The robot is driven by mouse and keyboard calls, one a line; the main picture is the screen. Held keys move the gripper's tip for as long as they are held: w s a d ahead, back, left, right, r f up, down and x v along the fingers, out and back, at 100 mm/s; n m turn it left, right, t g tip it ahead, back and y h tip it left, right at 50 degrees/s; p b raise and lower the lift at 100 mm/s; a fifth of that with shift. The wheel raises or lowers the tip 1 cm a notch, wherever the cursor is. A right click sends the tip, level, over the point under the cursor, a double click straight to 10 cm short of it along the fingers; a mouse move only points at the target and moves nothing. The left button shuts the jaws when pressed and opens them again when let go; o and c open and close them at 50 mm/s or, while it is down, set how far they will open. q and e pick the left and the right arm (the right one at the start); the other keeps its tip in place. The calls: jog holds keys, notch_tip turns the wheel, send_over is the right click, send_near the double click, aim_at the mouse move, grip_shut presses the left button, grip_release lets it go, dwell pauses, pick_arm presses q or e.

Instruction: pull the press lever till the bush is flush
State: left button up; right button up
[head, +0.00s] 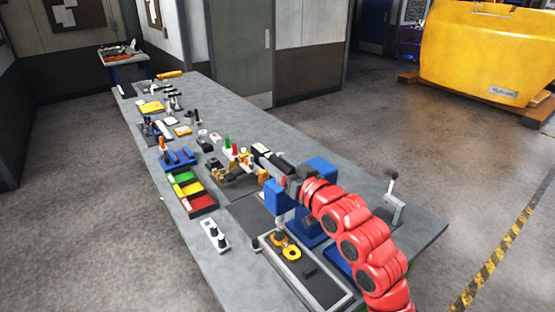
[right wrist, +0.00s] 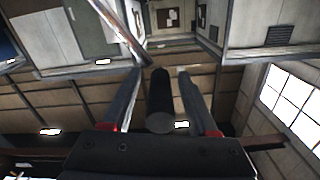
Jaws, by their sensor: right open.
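The blue press (head: 278,198) stands on the workbench, partly hidden behind my red right arm. My right gripper (head: 260,151) reaches over the bench beside the upper part of the press. In the right wrist view its two fingers (right wrist: 163,100) are apart, with a dark cylindrical grip (right wrist: 160,95) between them, seemingly the lever's handle. There is a visible gap on each side of the grip. A thin rod (right wrist: 122,30) runs up and left near the grip. The bush cannot be made out. My left gripper is out of view.
The grey bench (head: 240,125) holds coloured bins (head: 185,190) and several small parts at the left. A tray (head: 335,302) with yellow pieces (head: 291,253) lies in front of the press. A crank-shaped handle (head: 394,205) stands at the bench's right. A yellow casting (head: 480,50) is beyond.

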grip_shut()
dwell(0.3)
dwell(1.1)
